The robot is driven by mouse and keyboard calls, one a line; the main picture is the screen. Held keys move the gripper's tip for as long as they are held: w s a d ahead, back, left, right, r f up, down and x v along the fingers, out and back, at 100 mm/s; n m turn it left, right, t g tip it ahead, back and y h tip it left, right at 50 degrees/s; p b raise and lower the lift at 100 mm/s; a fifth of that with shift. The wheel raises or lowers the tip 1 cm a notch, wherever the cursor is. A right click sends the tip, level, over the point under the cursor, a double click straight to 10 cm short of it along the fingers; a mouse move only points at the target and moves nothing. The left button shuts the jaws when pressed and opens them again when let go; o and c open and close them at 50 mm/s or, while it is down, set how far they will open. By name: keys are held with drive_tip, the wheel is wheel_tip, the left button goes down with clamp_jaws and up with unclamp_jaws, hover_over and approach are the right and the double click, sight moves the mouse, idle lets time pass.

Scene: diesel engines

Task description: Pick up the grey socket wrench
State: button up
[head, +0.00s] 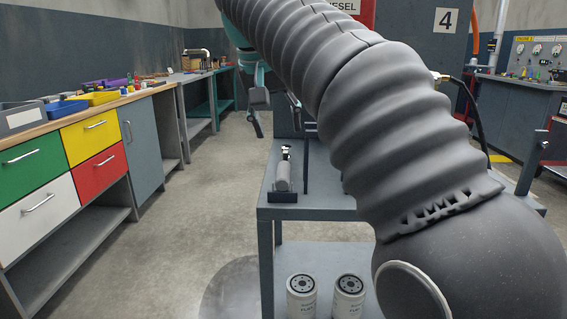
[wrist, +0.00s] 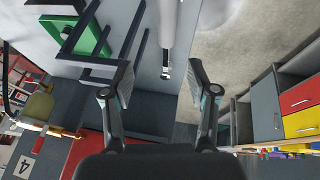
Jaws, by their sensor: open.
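The grey socket wrench (head: 282,178) appears to be the piece with a thick grey handle and a shiny head, lying near the left edge of the cart's top. In the wrist view its pale handle (wrist: 168,28) runs down from the top edge, with the shiny end near the space between my fingers. My gripper (wrist: 162,82) is open and empty, its two fingers apart on either side of that line. In the head view my gripper (head: 274,115) shows beyond and above the wrench, apart from it.
The blue-grey cart (head: 315,214) has upright dark brackets beside the wrench. A green part (wrist: 88,42) sits among dark bars in the wrist view. Two white filters (head: 302,300) stand on the lower shelf. A workbench with coloured drawers (head: 92,125) is at left. The floor between is clear.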

sight(282, 166)
drive_tip(key=x, duration=0.2)
drive_tip(key=a+x, duration=0.1)
drive_tip(key=x, duration=0.2)
drive_tip(key=b+x, duration=0.1)
drive_tip(key=x, duration=0.1)
drive_tip(key=shift+w+a+f, duration=0.15)
drive_tip(key=shift+w+f, duration=0.1)
drive_tip(key=shift+w, duration=0.25)
drive_tip(key=shift+s+b+x, duration=0.15)
drive_tip(key=shift+b+x, duration=0.2)
drive_tip(key=shift+x, duration=1)
drive_tip(key=shift+s+b+x, duration=0.15)
drive_tip(key=shift+b+x, duration=0.15)
drive_tip(key=shift+x, duration=1.05)
drive_tip(key=shift+f, duration=0.1)
clamp_jaws()
